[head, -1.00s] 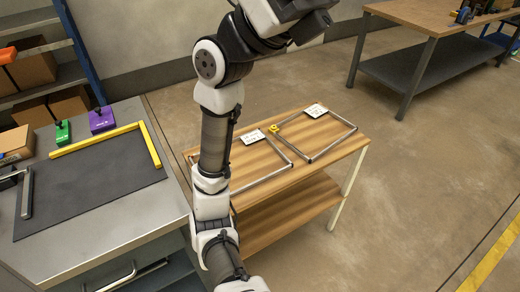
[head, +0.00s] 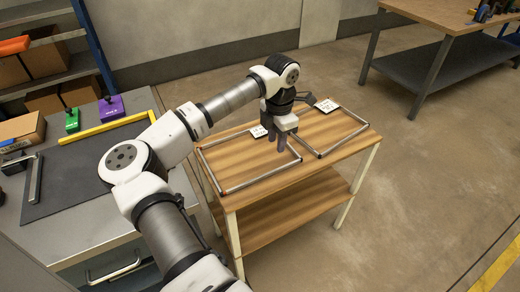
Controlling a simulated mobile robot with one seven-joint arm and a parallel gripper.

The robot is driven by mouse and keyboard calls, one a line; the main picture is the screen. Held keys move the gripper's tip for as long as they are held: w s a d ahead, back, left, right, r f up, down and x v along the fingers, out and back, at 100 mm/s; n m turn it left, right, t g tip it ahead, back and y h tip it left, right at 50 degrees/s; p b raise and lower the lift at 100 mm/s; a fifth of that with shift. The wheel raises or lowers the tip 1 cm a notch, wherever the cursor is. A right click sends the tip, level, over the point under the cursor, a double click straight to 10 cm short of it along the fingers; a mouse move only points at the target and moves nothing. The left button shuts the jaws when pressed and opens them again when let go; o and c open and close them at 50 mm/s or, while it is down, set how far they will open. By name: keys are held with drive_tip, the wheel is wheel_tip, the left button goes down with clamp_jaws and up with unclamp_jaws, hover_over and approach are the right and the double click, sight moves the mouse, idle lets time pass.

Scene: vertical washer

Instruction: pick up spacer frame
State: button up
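Two grey rectangular spacer frames lie flat on the wooden table (head: 300,192). The left spacer frame (head: 262,178) has a white label card at its far right corner. The right spacer frame (head: 345,139) also has a white label card (head: 326,106) at its far side. My gripper (head: 282,147) points down over the right part of the left frame, close to the tabletop. I cannot tell whether it touches the frame. The fingers are small and partly merged in view, so their opening is unclear. My wrist hides part of the left frame's far right corner.
A grey workbench stands at left with a dark mat (head: 85,180), a yellow L-shaped bar (head: 105,128), and green (head: 72,120) and purple (head: 111,107) blocks. A larger workbench (head: 450,15) stands at the back right. The floor at right is clear.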

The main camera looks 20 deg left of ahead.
drive_tip(key=p, duration=0.1)
hover_over(275, 170)
wheel_tip(275, 170, down, 7)
drive_tip(key=shift+s+d+r, duration=0.1)
drive_tip(key=shift+s+d, duration=0.05)
drive_tip(key=shift+f+p, duration=1.2)
drive_tip(key=shift+f, duration=1.55)
drive_tip(key=shift+c, duration=0.2)
clamp_jaws()
